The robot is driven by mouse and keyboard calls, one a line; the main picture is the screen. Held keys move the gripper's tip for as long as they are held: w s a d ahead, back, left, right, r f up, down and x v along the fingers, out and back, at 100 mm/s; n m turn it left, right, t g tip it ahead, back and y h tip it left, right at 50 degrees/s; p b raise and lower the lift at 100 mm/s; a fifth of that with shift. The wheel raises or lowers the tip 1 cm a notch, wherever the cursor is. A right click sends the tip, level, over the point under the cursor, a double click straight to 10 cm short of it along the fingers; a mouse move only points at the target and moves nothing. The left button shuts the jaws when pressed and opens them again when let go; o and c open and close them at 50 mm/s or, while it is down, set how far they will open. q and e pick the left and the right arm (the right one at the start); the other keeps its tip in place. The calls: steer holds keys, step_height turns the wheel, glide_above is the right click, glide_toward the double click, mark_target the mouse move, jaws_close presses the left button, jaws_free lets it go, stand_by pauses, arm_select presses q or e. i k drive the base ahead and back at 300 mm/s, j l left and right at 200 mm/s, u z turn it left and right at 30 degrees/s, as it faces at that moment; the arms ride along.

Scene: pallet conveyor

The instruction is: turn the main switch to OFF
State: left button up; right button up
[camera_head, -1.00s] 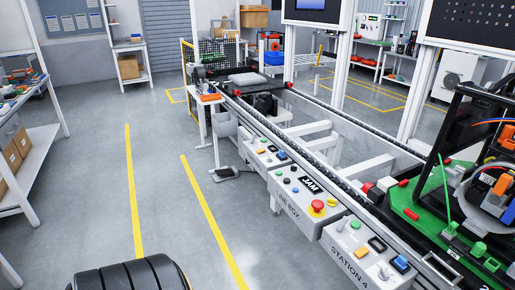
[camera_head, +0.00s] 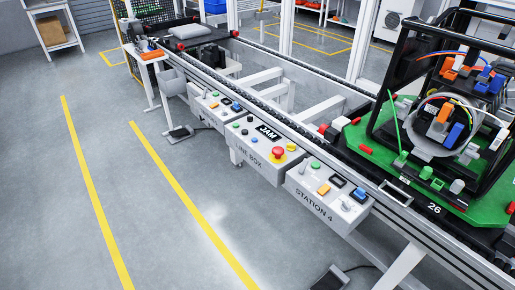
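The line box (camera_head: 262,161) is a grey control panel on the near side of the conveyor, with a black JAM display (camera_head: 268,132), a red mushroom button (camera_head: 277,154) on a yellow base, and small green and black buttons. The STATION 4 box (camera_head: 318,203) beside it to the right carries a green button (camera_head: 315,165), an orange button (camera_head: 323,189), a blue button (camera_head: 358,194) and small silver levers (camera_head: 346,205). No label reading main switch is legible, so I cannot tell which control it is or its position. Neither gripper is in view.
The conveyor rail (camera_head: 228,89) runs from upper left to lower right. A green pallet (camera_head: 371,151) with a black frame and coloured parts sits at the right. A foot pedal (camera_head: 331,279) lies on the floor below. The floor at left, with yellow lines (camera_head: 88,177), is clear.

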mark_target(291, 147)
steer(key=z, duration=0.3)
steer(key=i+j+z, duration=0.5)
steer(key=j, duration=0.25)
steer(key=i+j+z, duration=0.25)
steer(key=j, duration=0.15)
steer(key=k+l, duration=0.05)
steer(key=k, duration=0.05)
